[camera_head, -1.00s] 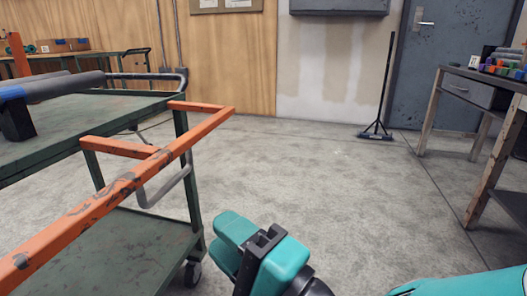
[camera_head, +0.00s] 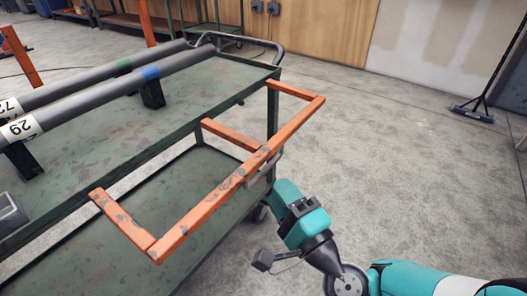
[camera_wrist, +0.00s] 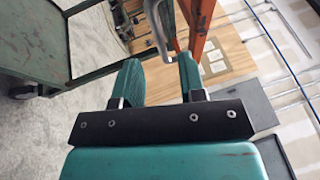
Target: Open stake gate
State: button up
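The stake gate (camera_head: 215,198) is a chipped orange frame along the near side of the green cart. Its long bar runs front to back, with three short bars reaching toward the cart. A grey curved handle (camera_head: 266,168) shows under the bar; it and the orange frame (camera_wrist: 197,28) also show in the wrist view, the handle (camera_wrist: 157,35) just past my fingertips. My gripper (camera_head: 281,190) is low beside the gate's far half. In the wrist view my gripper (camera_wrist: 158,62) has its teal fingers apart with nothing clearly held. Contact with the handle cannot be told.
The green cart (camera_head: 85,172) carries grey pipes (camera_head: 100,97) on black supports, with number labels at the near end. Another orange post (camera_head: 20,57) stands at the far left. A broom (camera_head: 474,112) stands at the right.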

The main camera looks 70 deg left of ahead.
aim_at(263, 170)
jog(key=p, duration=0.2)
jog(key=r+p, duration=0.1)
jog(key=p, duration=0.1)
jog(key=shift+s+a, duration=0.25)
jog(key=shift+f+b+x, duration=0.2)
jog(key=shift+b+x, duration=0.15)
jog(key=shift+x, duration=1.1)
jog(key=shift+f+b+x, duration=0.2)
jog(key=shift+b+x, duration=0.1)
jog(key=shift+x, duration=1.1)
jog(key=shift+a, duration=0.1)
grip_shut()
